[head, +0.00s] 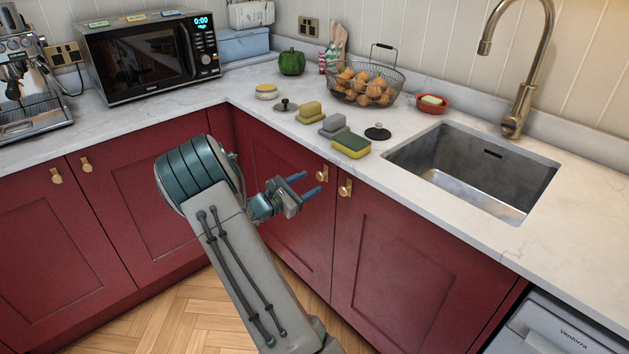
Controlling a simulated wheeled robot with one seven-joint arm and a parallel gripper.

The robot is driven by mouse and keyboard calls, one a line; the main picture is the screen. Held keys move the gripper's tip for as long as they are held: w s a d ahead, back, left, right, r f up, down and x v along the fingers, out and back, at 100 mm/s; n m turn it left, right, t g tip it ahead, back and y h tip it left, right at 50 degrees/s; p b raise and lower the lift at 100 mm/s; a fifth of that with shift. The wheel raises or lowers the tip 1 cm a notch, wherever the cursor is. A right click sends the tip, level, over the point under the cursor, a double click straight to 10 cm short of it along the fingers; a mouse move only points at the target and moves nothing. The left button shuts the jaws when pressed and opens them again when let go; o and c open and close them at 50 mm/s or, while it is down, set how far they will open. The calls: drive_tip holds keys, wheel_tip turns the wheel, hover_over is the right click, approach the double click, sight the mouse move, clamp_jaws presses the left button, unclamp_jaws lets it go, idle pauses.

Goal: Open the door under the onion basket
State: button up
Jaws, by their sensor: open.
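The wire basket of onions (361,84) stands on the counter at the back, left of the sink. Below that stretch of counter are two red doors with brass knobs side by side. The left door (262,180) is closed, with its knob (323,173) at its upper right. The right door (400,255) is closed, with its knob (345,188) at its upper left. My gripper (315,184) is open and empty. Its blue fingers point right, just below and left of the left door's knob in the picture. I cannot tell whether they touch it. My arm hides part of the left door.
Sponges (351,145), sink stoppers (377,132) and a green pepper (292,62) lie on the counter. The sink (470,172) is at the right, a dishwasher (555,328) at lower right. More red doors (50,255) line the left side. The wooden floor (185,315) is clear.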

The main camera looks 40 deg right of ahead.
sight(318, 178)
drive_tip(key=shift+w+d, duration=0.1)
drive_tip(key=shift+d, duration=1.55)
